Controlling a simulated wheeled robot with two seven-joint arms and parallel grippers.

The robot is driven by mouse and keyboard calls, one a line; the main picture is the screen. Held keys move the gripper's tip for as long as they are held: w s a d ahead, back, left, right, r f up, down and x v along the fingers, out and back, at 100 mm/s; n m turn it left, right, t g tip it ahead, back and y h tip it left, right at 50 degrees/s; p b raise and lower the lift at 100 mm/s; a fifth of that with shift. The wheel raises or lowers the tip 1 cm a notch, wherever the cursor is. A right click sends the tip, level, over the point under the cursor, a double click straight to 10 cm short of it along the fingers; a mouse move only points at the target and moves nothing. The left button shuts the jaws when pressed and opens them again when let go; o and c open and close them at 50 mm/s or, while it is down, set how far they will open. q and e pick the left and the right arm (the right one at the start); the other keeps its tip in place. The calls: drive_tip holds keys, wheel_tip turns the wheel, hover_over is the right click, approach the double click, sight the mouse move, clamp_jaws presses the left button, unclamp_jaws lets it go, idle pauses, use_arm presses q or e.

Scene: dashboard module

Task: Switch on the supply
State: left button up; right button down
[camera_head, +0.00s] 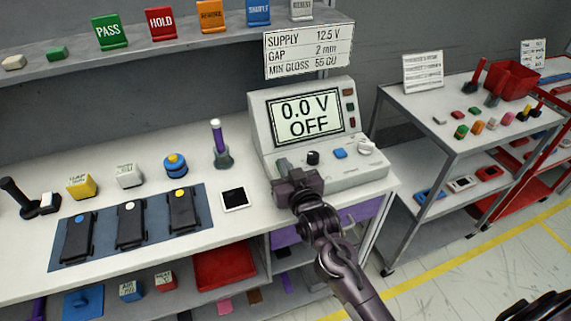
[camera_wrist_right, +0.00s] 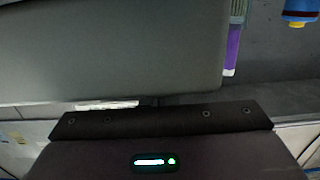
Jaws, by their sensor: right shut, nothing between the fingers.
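The supply (camera_head: 262,112) is a light grey console at the right end of the workbench. Its display (camera_head: 306,117) reads "0.0 V" and "OFF". Its lower panel carries a black knob (camera_head: 313,158), a blue button (camera_head: 340,153) and a pale knob (camera_head: 366,147). My right gripper (camera_head: 284,165) is shut and empty at the left end of this panel, left of the black knob. It hides that part of the panel, and I cannot tell whether it touches. In the right wrist view a grey housing (camera_wrist_right: 110,55) fills the upper left. My left gripper is not in view.
A sign (camera_head: 308,50) above the supply reads "SUPPLY 12.5 V". A blue mat (camera_head: 206,209) bears black modules. A grey cart (camera_head: 432,105) stands to the right.

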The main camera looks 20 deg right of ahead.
drive_tip(key=p, duration=0.1)
drive_tip(key=g+p, duration=0.1)
drive_tip(key=p, duration=0.1)
drive_tip(key=shift+w+r, duration=0.2)
drive_tip(key=shift+r, duration=0.15)
drive_tip(key=shift+f+b, duration=0.5)
drive_tip(key=shift+b, duration=0.15)
drive_tip(key=shift+r+p, duration=0.4)
drive_tip(key=r+p, duration=0.4)
drive_tip(key=shift+w+r, duration=0.1)
drive_tip(key=shift+w, duration=0.25)
drive_tip(key=shift+s+f+b, duration=0.2)
drive_tip(key=shift+s+b, duration=0.2)
drive_tip(key=shift+s, duration=0.1)
drive_tip(key=shift+s+f+b, duration=0.15)
drive_tip(key=shift+s+b, duration=0.25)
drive_tip(key=shift+s, duration=0.1)
drive_tip(key=s+r+b, duration=0.1)
drive_tip(key=s+r, duration=0.2)
drive_tip(key=s, duration=0.4)
drive_tip(key=shift+s+d+r+b, duration=0.15)
drive_tip(key=shift+s+r+b, duration=0.1)
drive_tip(key=shift+s+b, duration=0.05)
